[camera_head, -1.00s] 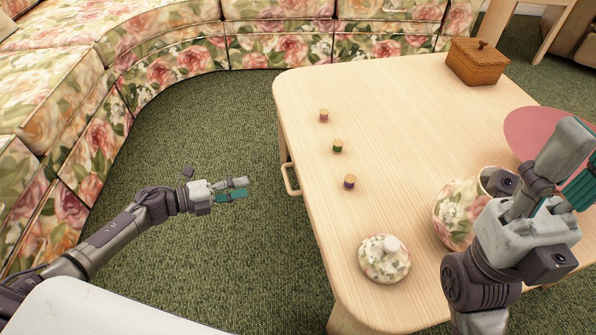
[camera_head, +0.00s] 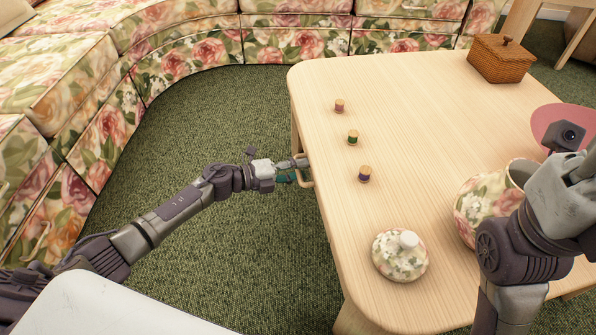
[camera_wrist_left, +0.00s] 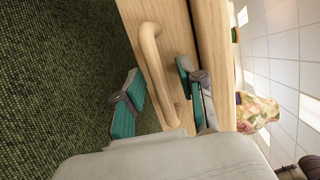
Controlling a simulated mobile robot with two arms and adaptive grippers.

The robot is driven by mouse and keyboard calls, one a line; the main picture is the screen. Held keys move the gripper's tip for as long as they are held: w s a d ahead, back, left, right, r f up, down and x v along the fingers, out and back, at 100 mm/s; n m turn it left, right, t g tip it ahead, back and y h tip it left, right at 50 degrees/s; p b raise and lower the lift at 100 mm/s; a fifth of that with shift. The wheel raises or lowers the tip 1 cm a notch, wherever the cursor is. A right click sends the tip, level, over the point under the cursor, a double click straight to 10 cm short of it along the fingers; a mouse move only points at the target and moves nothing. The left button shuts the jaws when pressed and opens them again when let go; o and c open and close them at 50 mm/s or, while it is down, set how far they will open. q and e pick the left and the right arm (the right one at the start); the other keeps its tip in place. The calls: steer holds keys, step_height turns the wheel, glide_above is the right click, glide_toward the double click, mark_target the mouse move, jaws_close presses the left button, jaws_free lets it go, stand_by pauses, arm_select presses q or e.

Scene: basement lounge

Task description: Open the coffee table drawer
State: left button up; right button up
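The pale wooden coffee table (camera_head: 420,120) has a wooden drawer handle on its left side. The handle (camera_head: 306,178) shows at the table edge in the head view and large in the left wrist view (camera_wrist_left: 154,62). My left gripper (camera_head: 298,170) is at the handle. In the left wrist view its teal-padded fingers (camera_wrist_left: 158,92) are apart, one on each side of the handle, with a gap visible. The drawer front (camera_wrist_left: 174,28) appears flush, though its edges are partly hidden. My right gripper is over the table's right side, its fingers cut off by the frame.
Three small spools (camera_head: 352,137) stand in a row near the table's left edge. A floral lid (camera_head: 400,256), a floral pot (camera_head: 474,210), a pink round item (camera_head: 550,122) and a wicker box (camera_head: 499,60) are on the table. Green carpet (camera_head: 215,120) is clear between sofa and table.

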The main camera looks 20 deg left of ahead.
arm_select(q)
jaws_close()
stand_by(0.4)
steer(key=s+a, duration=0.5)
steer(key=a, duration=0.4)
steer(key=s+a, duration=0.5)
steer(key=a, duration=0.4)
steer(key=shift+a+p, duration=0.3)
steer(key=shift+p, duration=0.15)
jaws_free()
